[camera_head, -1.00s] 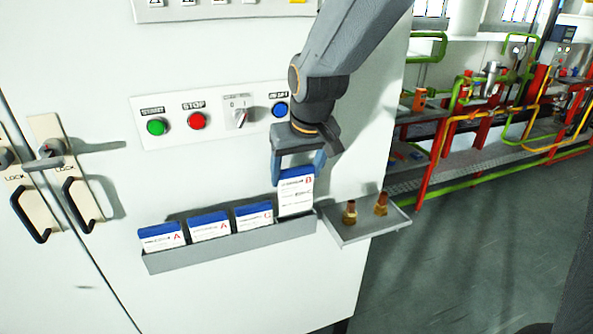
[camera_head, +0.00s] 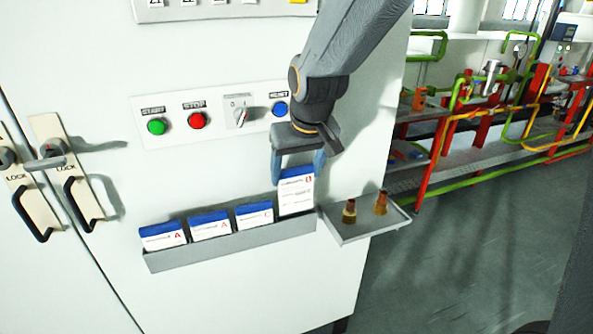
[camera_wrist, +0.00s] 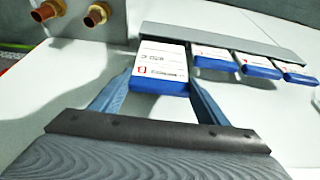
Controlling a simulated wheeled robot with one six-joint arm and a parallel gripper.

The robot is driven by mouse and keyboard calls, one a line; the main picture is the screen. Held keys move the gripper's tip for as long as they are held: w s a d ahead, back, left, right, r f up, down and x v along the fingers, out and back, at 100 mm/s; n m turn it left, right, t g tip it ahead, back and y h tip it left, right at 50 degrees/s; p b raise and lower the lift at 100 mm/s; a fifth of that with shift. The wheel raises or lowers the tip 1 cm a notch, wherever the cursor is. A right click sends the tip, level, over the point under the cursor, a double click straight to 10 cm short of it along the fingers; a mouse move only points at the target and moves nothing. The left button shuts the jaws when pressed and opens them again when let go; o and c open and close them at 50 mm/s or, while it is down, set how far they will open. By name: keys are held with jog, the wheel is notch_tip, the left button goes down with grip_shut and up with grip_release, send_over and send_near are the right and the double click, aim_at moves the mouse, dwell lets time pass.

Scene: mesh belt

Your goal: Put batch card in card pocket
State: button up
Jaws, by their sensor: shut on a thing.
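The batch card (camera_head: 297,193) is white with a blue top edge and a red letter. It stands upright at the right end of the grey card pocket (camera_head: 230,247), higher than the other cards. Its lower edge is hidden behind the pocket's front lip. My gripper (camera_head: 298,174) is shut on the card's upper part, with a blue finger at each side. In the wrist view the card (camera_wrist: 161,66) lies between the fingertips (camera_wrist: 160,82), its far end at the grey pocket (camera_wrist: 222,40).
Several similar cards (camera_head: 209,226) stand lower in the pocket, to the left. A small grey shelf (camera_head: 365,228) with two brass fittings (camera_head: 349,212) juts out just right of the pocket. A button panel (camera_head: 215,115) sits above, close to my gripper. Door handles (camera_head: 82,200) are at left.

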aim_at(297, 196)
jog(key=shift+f+b, duration=1.95)
jog(key=shift+f, duration=1.85)
jog(key=o, duration=1.1)
jog(key=shift+b+v, duration=0.55)
jog(key=shift+v, duration=3.35)
jog(key=s+d+f+m+g, duration=0.1)
jog(key=s+d+f, duration=0.3)
jog(key=s+d+f+m+g, duration=0.1)
jog(key=s+d+f, duration=0.3)
jog(key=d+f, duration=0.1)
jog(key=s+d+f+m+g+h, duration=0.1)
jog(key=s+d+f, duration=0.3)
jog(key=d, duration=0.1)
jog(key=shift+f, duration=0.15)
